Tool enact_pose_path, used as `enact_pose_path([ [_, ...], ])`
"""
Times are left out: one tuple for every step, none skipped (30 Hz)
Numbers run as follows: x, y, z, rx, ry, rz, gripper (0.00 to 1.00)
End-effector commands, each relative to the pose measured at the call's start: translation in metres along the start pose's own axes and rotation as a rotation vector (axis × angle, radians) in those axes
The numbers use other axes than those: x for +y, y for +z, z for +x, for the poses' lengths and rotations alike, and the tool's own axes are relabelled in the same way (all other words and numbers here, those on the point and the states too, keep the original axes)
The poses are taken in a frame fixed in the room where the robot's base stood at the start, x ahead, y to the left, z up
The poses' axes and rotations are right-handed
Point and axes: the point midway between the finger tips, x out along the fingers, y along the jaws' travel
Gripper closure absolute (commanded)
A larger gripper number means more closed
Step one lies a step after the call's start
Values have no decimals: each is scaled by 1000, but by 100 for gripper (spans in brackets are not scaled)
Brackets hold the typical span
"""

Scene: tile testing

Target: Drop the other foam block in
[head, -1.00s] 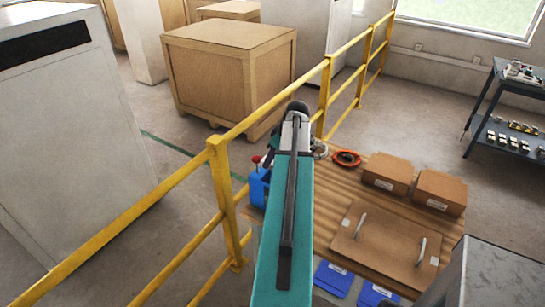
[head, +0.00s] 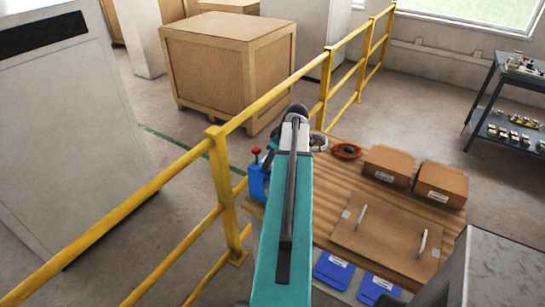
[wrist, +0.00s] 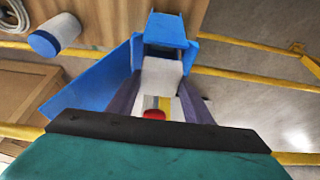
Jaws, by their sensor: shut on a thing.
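My gripper (wrist: 160,95) shows in the wrist view with its two purple-grey fingers closed in on a pale block (wrist: 162,74). In the head view my own arm hides the fingers. I cannot tell for sure that the pale block is foam. Right beyond it in the wrist view is a blue object (wrist: 166,28), and a large flat blue panel (wrist: 88,88) lies to its left. I cannot tell whether they touch the block. In the head view a blue device with a red knob (head: 257,180) stands just left of my arm. No second foam block can be made out.
A yellow railing (head: 222,185) runs close on the left. A grey box (head: 500,270) is at lower right.

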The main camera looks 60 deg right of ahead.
Motion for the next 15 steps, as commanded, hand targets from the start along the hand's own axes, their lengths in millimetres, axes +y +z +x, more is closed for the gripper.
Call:
enact_pose_path([
  [0,0,2,0,0,0,75],
  [0,1,2,0,0,0,75],
  [0,1,2,0,0,-1,75],
  [0,1,3,0,0,-1,75],
  [0,1,3,0,0,-1,75],
  [0,1,3,0,0,-1,75],
  [0,1,3,0,0,-1,75],
  [0,1,3,0,0,-1,75],
  [0,1,3,0,0,-1,75],
  [0,1,3,0,0,-1,75],
  [0,1,3,0,0,-1,75],
  [0,1,3,0,0,-1,75],
  [0,0,3,0,0,-1,75],
  [0,0,3,0,0,-1,51],
  [0,0,3,0,0,-1,44],
])
